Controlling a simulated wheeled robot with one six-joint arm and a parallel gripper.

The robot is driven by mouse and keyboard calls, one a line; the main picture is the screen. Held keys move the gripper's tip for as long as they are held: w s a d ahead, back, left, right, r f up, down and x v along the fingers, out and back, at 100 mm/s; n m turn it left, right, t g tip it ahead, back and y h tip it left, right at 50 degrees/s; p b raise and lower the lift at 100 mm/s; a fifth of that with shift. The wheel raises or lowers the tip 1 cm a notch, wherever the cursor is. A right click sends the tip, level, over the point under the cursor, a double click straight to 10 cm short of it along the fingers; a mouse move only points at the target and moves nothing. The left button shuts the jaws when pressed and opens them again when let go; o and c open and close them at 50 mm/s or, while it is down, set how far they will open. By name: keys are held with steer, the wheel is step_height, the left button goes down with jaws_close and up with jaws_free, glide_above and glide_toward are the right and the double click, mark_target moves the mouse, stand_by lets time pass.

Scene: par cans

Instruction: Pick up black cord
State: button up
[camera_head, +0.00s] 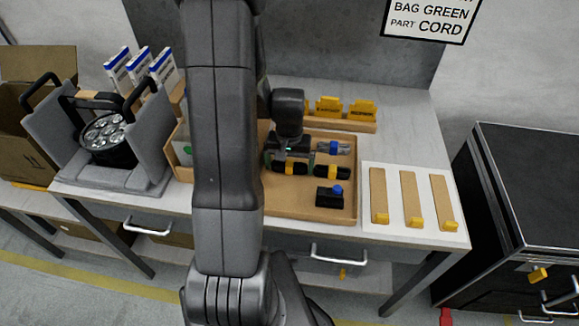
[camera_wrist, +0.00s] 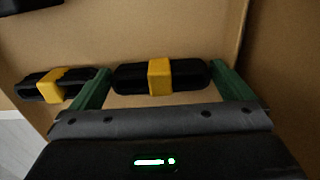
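A black cord bundle with a yellow band (camera_wrist: 131,77) lies in the cardboard-brown tray (camera_head: 308,213). In the wrist view it sits between the two green fingers of my gripper (camera_wrist: 162,82), one finger close to each end. The fingers are wide apart; I cannot tell whether they touch the cord. In the head view my gripper (camera_head: 289,164) is low in the tray and partly hides this cord. A second black cord with a yellow band (camera_head: 332,172) lies just to its right, and it also shows at the left in the wrist view (camera_wrist: 31,88).
In the tray are a blue-and-grey item (camera_head: 335,147) and a black box with a blue knob (camera_head: 330,195). Yellow-labelled holders (camera_head: 330,106) stand behind. A white sheet with brown strips (camera_head: 392,232) lies right; a par can (camera_head: 106,139) stands left.

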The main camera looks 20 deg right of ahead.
steer(key=c, duration=0.6)
steer(key=shift+r, duration=0.1)
